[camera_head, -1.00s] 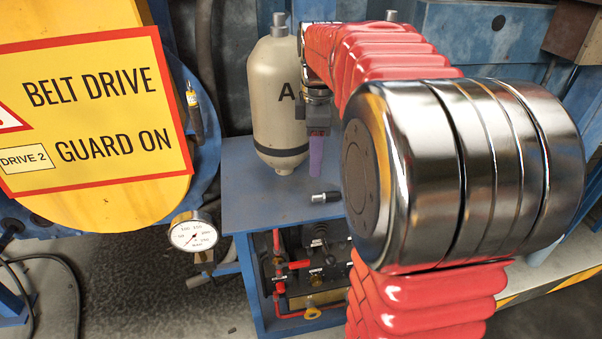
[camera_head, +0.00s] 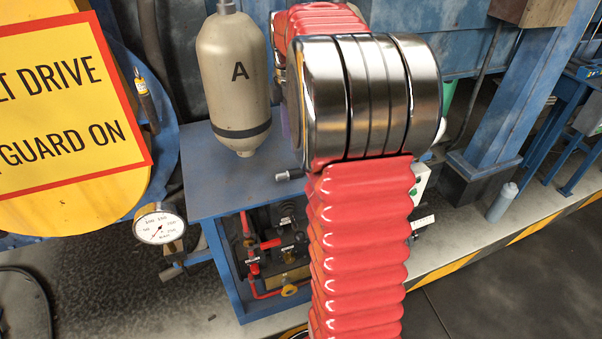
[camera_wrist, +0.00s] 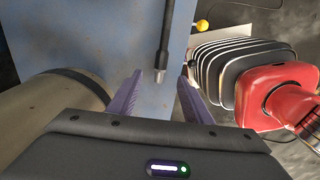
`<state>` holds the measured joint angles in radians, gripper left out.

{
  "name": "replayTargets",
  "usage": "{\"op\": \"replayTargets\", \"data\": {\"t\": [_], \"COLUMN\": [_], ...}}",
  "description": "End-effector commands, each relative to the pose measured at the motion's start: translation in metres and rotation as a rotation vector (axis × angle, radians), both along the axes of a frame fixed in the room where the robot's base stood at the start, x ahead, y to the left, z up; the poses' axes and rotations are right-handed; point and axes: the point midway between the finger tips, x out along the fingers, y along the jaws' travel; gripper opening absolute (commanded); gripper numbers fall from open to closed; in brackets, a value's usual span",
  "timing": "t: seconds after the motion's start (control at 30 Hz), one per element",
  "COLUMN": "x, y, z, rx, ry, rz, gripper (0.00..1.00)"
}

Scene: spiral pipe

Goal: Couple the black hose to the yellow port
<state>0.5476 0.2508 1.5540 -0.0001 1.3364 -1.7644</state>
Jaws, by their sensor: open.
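I cannot tell whether the fingers are level with the hose. In the head view my arm hides nearly all of the gripper. A small yellow fitting (camera_head: 290,290) sits low in the bench; I cannot tell whether it is the yellow port.
A beige tank marked A (camera_head: 235,85) stands on the blue bench (camera_head: 200,170), close left of my gripper. A pressure gauge (camera_head: 160,225) and yellow belt guard sign (camera_head: 75,95) are at left. In the wrist view, a finned dark housing (camera_wrist: 225,70) is at right.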

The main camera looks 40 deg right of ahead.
Motion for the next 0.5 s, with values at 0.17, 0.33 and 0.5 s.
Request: {"op": "replayTargets", "data": {"t": [0.17,0.33,0.5], "x": [-0.001,-0.001,-0.001], "y": [0.0,0.0,0.0], "z": [-0.029,-0.053,-0.062], "rx": [0.002,0.002,0.0], "ry": [0.002,0.002,0.0], "rz": [-0.001,-0.001,-0.001], "gripper": [0.45,0.45,0.45]}}
